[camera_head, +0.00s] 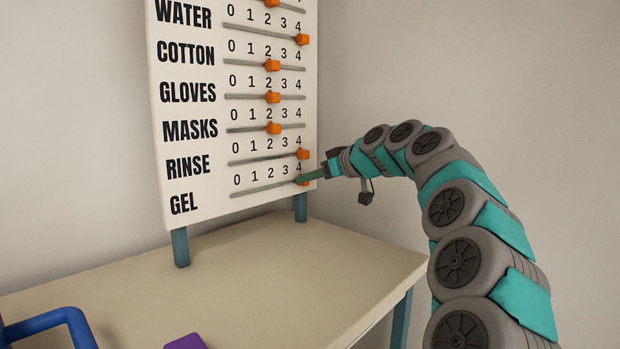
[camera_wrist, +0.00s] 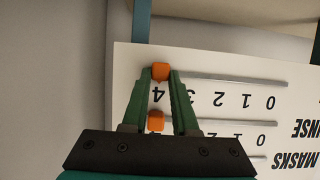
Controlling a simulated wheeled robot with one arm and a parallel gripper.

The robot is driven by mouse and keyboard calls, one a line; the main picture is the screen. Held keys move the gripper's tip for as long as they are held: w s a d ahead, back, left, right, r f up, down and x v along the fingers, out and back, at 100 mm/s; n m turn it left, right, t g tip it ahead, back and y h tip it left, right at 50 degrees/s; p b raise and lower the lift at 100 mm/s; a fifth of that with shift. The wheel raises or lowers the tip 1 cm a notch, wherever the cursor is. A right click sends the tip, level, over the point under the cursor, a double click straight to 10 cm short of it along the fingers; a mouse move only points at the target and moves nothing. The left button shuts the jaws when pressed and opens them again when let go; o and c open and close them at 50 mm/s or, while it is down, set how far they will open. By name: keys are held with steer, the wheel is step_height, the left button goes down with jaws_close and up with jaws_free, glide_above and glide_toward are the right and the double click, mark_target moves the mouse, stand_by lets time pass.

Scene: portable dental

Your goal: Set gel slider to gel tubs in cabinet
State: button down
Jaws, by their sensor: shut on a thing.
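The gel slider (camera_head: 304,182) is an orange knob on the lowest track of the white board (camera_head: 238,208), beside the label GEL. It stands at the right end of its track, under the 4. My gripper (camera_head: 303,177) reaches in from the right and mostly covers the knob in the head view. In the wrist view, which is upside down, my gripper (camera_wrist: 160,76) has its green fingers on either side of the gel slider (camera_wrist: 160,71), shut on it. The gel tubs and the cabinet are not in view.
The rinse slider (camera_head: 303,154) is just above, also at 4, and shows between the fingers in the wrist view (camera_wrist: 155,122). The masks slider (camera_head: 273,128) is at 2. The board stands on a beige table (camera_head: 260,275) with a purple object (camera_head: 185,341) and blue frame (camera_head: 45,322) in front.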

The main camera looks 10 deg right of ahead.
steer(key=shift+a, duration=0.1)
steer(key=s+a+b, duration=0.1)
steer(key=s+a, duration=0.1)
steer(key=a, duration=0.1)
steer(key=s+a+b, duration=0.1)
steer(key=s+a, duration=0.2)
steer(key=a, duration=0.1)
steer(key=s+a+b, duration=0.2)
steer(key=s+a, duration=0.1)
steer(key=shift+a, duration=0.4)
steer(key=shift+r, duration=0.1)
steer(key=c, duration=0.7)
jaws_free()
steer(key=shift+d, duration=0.1)
glide_toward(255, 191)
steer(key=shift+v, duration=0.85)
